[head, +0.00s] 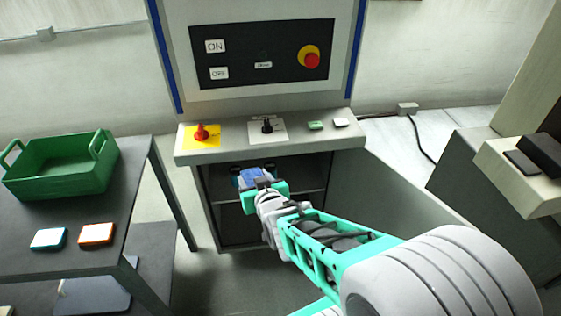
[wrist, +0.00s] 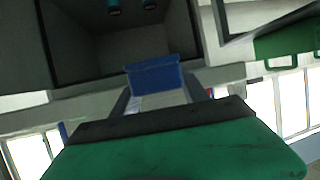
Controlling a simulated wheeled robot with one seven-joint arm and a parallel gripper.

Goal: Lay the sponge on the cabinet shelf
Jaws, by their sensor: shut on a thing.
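My gripper (head: 254,179) is at the open front of the cabinet (head: 202,190), under the counter. It is shut on a blue block, which I take to be the sponge (head: 251,174). In the wrist view the sponge (wrist: 154,77) sticks out beyond the fingertips, in front of the dark cabinet opening (wrist: 100,45). The cabinet shelf (head: 310,194) shows as a pale edge to the right of my gripper. My gripper and arm hide part of the shelf and the lower space.
On the counter (head: 215,150) are a red knob (head: 201,132), a black switch (head: 267,125) and two small blocks. A dark table (head: 60,215) at left carries a green crate (head: 62,170) and blue and orange pieces. An open door panel (head: 385,185) stands right.

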